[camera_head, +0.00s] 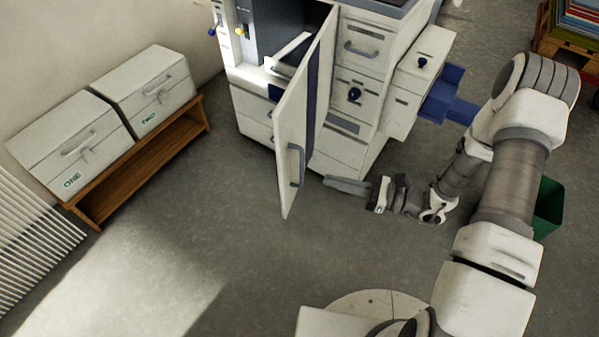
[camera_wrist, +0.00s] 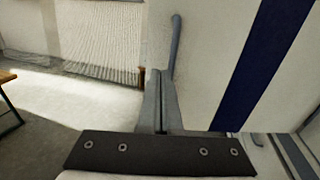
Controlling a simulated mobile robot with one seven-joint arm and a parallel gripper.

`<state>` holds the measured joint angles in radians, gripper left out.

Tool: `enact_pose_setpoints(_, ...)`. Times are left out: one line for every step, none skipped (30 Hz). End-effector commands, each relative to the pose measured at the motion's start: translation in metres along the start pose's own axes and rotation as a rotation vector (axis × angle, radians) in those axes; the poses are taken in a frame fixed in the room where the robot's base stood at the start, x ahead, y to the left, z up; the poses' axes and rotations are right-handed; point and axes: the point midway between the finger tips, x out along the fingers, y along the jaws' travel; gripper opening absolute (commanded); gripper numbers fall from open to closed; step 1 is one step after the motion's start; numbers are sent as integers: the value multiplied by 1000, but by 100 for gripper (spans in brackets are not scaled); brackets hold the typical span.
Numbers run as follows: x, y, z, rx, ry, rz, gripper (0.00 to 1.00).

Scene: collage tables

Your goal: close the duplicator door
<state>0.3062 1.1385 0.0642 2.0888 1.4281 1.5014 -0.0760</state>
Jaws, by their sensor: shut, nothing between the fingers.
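The white duplicator (camera_head: 362,85) stands at the top centre of the head view. Its tall white door (camera_head: 306,95) is swung open toward the camera, with a grey-blue handle (camera_head: 297,165) on the face seen here. My gripper (camera_head: 330,182) is low and to the right of the door, its fingers pointing left toward it. In the wrist view the fingers (camera_wrist: 157,75) are together and empty. The handle (camera_wrist: 175,45) shows just beyond their tips, against the white door (camera_wrist: 210,55). I cannot tell whether the fingers touch the door.
A wooden bench (camera_head: 137,160) with two white boxes, ONE (camera_head: 70,145) and TWO (camera_head: 150,95), stands at left. A white radiator (camera_head: 30,240) is at lower left. A green bin (camera_head: 549,208) is behind my arm. The floor (camera_head: 215,225) left of the door is clear.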

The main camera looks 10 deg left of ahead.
Motion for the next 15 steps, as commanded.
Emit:
enact_pose_setpoints(12,2,-2,1,-1,6,0)
enact_pose_setpoints(19,1,-2,1,-1,5,0)
enact_pose_setpoints(28,2,-2,1,-1,6,0)
enact_pose_setpoints(34,1,-2,0,-1,6,0)
enact_pose_setpoints(41,1,-2,0,-1,6,0)
enact_pose_setpoints(48,1,-2,0,0,6,0)
enact_pose_setpoints(54,1,-2,0,1,5,0)
enact_pose_setpoints(59,1,-2,-1,1,5,0)
enact_pose_setpoints(66,1,-2,-1,0,5,0)
enact_pose_setpoints(70,1,-2,-1,0,5,0)
enact_pose_setpoints(74,1,-1,-1,0,4,0)
enact_pose_setpoints(79,1,-1,-1,0,4,0)
enact_pose_setpoints(82,1,-1,-1,0,3,0)
enact_pose_setpoints(84,1,-1,-1,0,3,0)
enact_pose_setpoints(87,0,-1,-1,0,2,0)
